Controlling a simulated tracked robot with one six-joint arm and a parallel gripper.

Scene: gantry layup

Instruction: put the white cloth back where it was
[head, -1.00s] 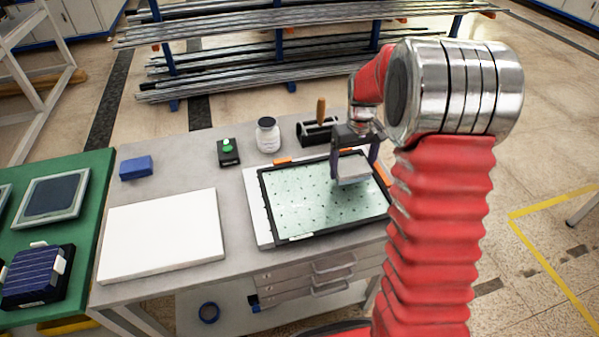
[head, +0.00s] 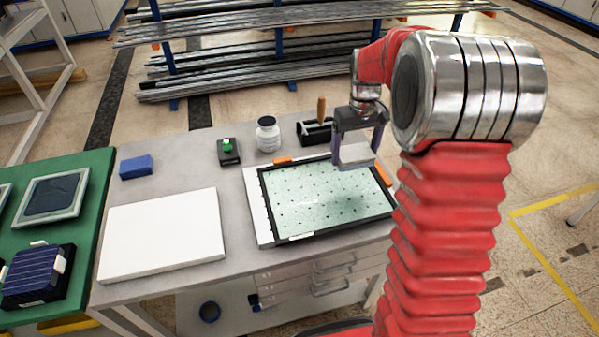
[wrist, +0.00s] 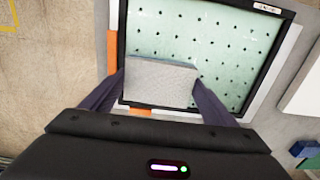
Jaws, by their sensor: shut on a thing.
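The white cloth (head: 355,155) is a small folded, pale block held between the fingers of my gripper (head: 358,150). In the wrist view the cloth (wrist: 160,82) looks light grey and flat, and my gripper (wrist: 160,90) has a finger at each side of it. My gripper is shut on the cloth and holds it above the upper right part of a pale green dotted panel (head: 300,205). The panel lies in a black frame on a white base and also shows in the wrist view (wrist: 215,60).
A white slab (head: 160,235) lies left on the grey bench. A blue block (head: 136,167), a green-button box (head: 229,151), a white jar (head: 268,134) and a black wooden-handled tool (head: 316,131) stand along the back. Orange pieces (head: 283,160) sit at the frame's edge.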

